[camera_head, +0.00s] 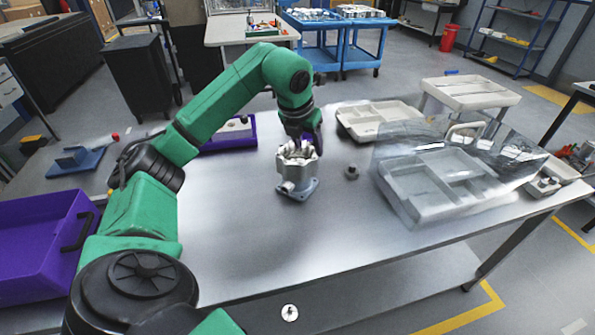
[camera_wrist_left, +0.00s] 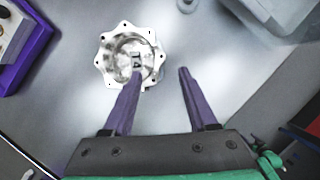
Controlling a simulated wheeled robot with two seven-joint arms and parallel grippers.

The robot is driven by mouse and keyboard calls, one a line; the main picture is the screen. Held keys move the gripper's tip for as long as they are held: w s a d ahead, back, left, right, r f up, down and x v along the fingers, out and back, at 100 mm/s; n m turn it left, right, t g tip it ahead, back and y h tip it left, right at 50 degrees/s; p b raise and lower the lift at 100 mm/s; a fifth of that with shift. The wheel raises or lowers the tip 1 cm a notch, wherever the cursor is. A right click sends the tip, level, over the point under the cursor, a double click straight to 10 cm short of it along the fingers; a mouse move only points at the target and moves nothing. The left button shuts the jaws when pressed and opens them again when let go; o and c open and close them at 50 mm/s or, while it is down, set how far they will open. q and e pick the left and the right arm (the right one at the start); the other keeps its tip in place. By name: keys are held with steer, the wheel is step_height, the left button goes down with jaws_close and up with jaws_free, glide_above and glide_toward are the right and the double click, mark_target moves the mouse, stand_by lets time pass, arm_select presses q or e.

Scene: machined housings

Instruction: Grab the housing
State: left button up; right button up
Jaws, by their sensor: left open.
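The housing (camera_head: 297,187) is a grey metal casting with a flanged foot and a scalloped top rim. It stands upright on the metal table, near the middle in the head view. In the left wrist view the housing (camera_wrist_left: 128,50) shows from above, with a round hollow in its rim. My left gripper (camera_head: 309,146) is open and close above and behind it in the head view. In the wrist view the left gripper (camera_wrist_left: 160,72) has two purple fingers apart. One finger overlaps the housing's rim in the picture; the other is over bare table. I cannot tell whether they touch.
A small dark part (camera_head: 351,172) stands right of the housing. A grey divided tray (camera_head: 425,214) under a clear cover is further right, and another tray (camera_head: 352,125) is behind. A purple bin (camera_head: 38,262) is at the left. The table front is clear.

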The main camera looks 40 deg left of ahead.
mark_target(312, 158)
arm_select(q)
steer(key=p+x, duration=0.2)
steer(key=x, duration=0.6)
steer(key=shift+w+a+f+p, duration=0.1)
steer(key=shift+a+f+p, duration=0.1)
steer(key=shift+f+p, duration=0.15)
steer(key=shift+w+f, duration=0.1)
steer(key=shift+f, duration=0.15)
jaws_close()
steer(key=shift+r, duration=0.1)
stand_by(0.4)
steer(key=shift+w+a+r, duration=0.1)
